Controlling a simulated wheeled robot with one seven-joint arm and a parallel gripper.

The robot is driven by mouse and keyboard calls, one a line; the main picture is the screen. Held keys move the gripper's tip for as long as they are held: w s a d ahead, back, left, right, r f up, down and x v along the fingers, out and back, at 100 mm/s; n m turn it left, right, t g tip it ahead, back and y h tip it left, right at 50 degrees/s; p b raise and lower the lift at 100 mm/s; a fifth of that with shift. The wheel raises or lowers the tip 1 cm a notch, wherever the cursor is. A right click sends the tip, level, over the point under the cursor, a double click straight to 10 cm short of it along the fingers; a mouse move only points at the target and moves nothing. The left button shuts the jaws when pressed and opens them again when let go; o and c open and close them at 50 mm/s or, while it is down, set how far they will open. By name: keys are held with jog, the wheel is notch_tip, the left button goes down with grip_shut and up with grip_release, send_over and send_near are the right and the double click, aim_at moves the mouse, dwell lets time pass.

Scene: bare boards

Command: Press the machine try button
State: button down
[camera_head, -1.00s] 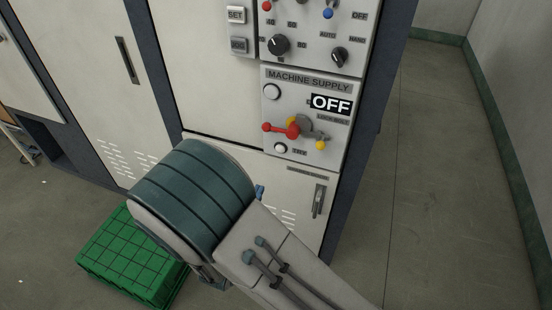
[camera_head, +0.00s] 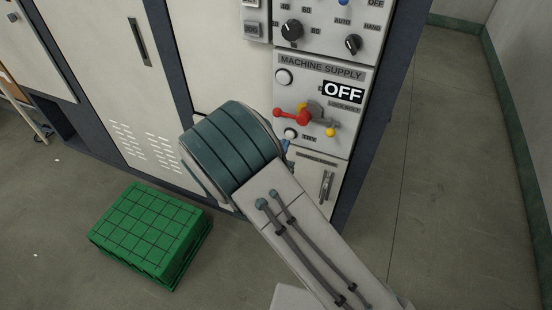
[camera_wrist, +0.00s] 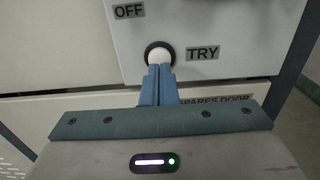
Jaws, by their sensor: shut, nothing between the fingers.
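The try button is a round white button in a dark ring, left of the TRY label. It shows in the wrist view (camera_wrist: 160,55) and low on the machine supply panel in the head view (camera_head: 290,134). My gripper (camera_wrist: 159,70) has its blue fingers together, with the tips at the button's lower edge in the wrist view. I cannot tell whether they touch it. In the head view my arm hides most of the gripper. The panel (camera_head: 350,70) reads OFF.
A spares door with a handle (camera_head: 326,187) is below. A green crate (camera_head: 150,232) stands on the floor at left. The floor to the right is clear.

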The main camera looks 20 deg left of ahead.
aim_at(290, 135)
jog(key=shift+w+d, duration=0.1)
jog(key=shift+w, duration=0.85)
jog(key=shift+w, duration=0.3)
jog(key=shift+w+d+r, duration=0.1)
jog(key=shift+w+r, duration=0.1)
jog(key=shift+w, duration=0.35)
jog(key=shift+s, duration=0.3)
jog(key=s+a+b, duration=0.1)
jog(key=s, duration=1.2)
jog(key=shift+s+a+f, duration=0.2)
jog(key=shift+s+a, duration=0.15)
jog(key=shift+a, duration=0.05)
